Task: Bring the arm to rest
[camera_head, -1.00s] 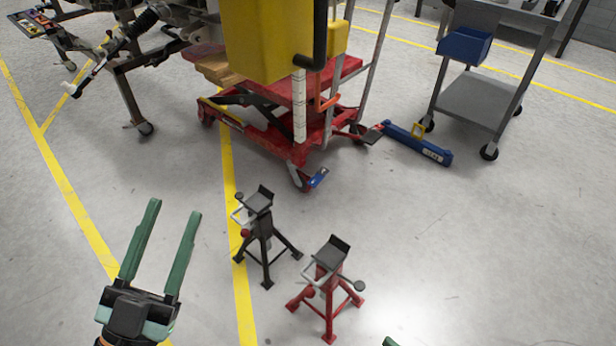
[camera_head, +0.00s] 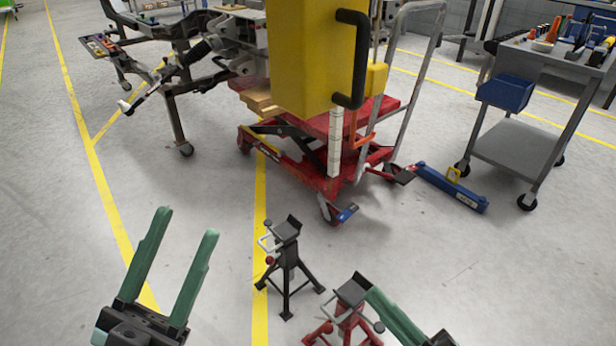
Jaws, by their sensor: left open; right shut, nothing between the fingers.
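My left gripper (camera_head: 190,224) is at the lower left of the head view. Its two green fingers stand wide apart with only floor between them. My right gripper (camera_head: 376,296) shows at the bottom, right of centre. Its green finger part reaches up to the left, in front of the red jack stand (camera_head: 345,322) in the picture, and hides some of it. I cannot tell whether it touches the stand. A black jack stand (camera_head: 287,262) stands upright on the floor between the two grippers.
A red lift cart (camera_head: 305,170) carrying a yellow block (camera_head: 310,60) stands beyond the stands. A blue floor jack (camera_head: 450,186) lies right of it, near a grey trolley (camera_head: 515,145) with a blue bin (camera_head: 506,92). A chassis frame (camera_head: 176,120) stands at upper left. Floor at left is clear.

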